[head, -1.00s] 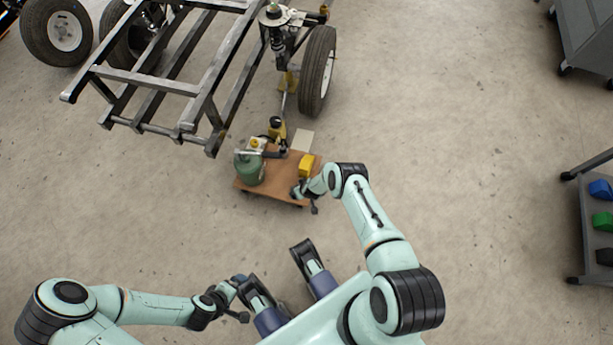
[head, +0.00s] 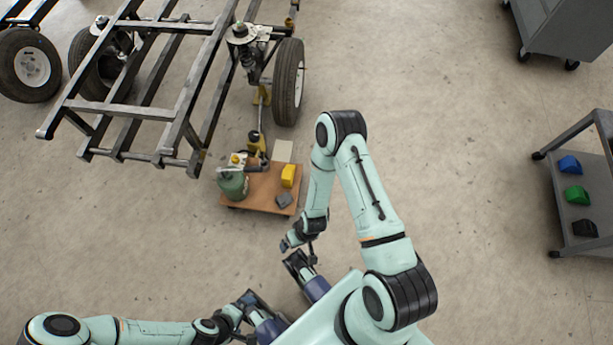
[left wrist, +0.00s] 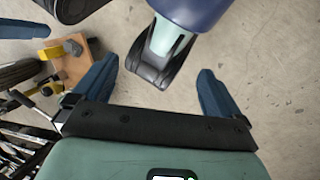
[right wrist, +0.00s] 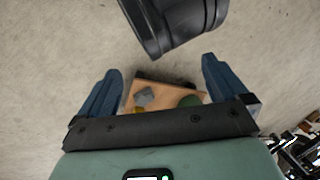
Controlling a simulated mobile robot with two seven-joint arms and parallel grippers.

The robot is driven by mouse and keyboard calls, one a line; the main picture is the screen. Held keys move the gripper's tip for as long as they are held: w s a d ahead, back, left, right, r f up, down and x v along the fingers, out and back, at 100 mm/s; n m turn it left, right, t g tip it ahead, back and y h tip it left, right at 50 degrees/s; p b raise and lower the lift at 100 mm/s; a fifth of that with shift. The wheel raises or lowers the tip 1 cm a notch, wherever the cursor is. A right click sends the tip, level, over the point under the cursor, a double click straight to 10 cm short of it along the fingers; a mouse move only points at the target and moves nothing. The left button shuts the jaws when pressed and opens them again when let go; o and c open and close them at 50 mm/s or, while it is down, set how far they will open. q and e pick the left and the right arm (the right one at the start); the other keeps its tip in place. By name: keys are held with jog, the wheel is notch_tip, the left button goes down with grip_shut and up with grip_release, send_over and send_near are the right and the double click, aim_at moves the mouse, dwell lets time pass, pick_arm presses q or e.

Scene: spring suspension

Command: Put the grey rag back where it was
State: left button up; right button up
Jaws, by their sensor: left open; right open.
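The grey rag (head: 284,200) lies crumpled on the front right part of a low wooden board (head: 259,196). In the right wrist view the grey rag (right wrist: 144,96) sits on the board beyond my open fingers. My right gripper (head: 287,244) is open and empty, in front of the board and apart from the rag; its blue fingers show in the right wrist view (right wrist: 160,70). My left gripper (head: 236,308) is low at the left by my base, its fingers spread and empty in the left wrist view (left wrist: 158,82).
A green canister (head: 233,186) and a yellow block (head: 288,175) share the board. A steel frame with wheels (head: 140,110) stands behind it. A grey cart (head: 575,205) at the right holds blue, green and black pieces.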

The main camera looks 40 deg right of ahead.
jog(key=s+a+r+m+g, duration=0.1)
jog(key=s+a+r, duration=0.1)
jog(key=s+r, duration=0.4)
jog(key=shift+s+y, duration=0.4)
jog(key=shift+s, duration=0.25)
jog(key=shift+a, duration=0.1)
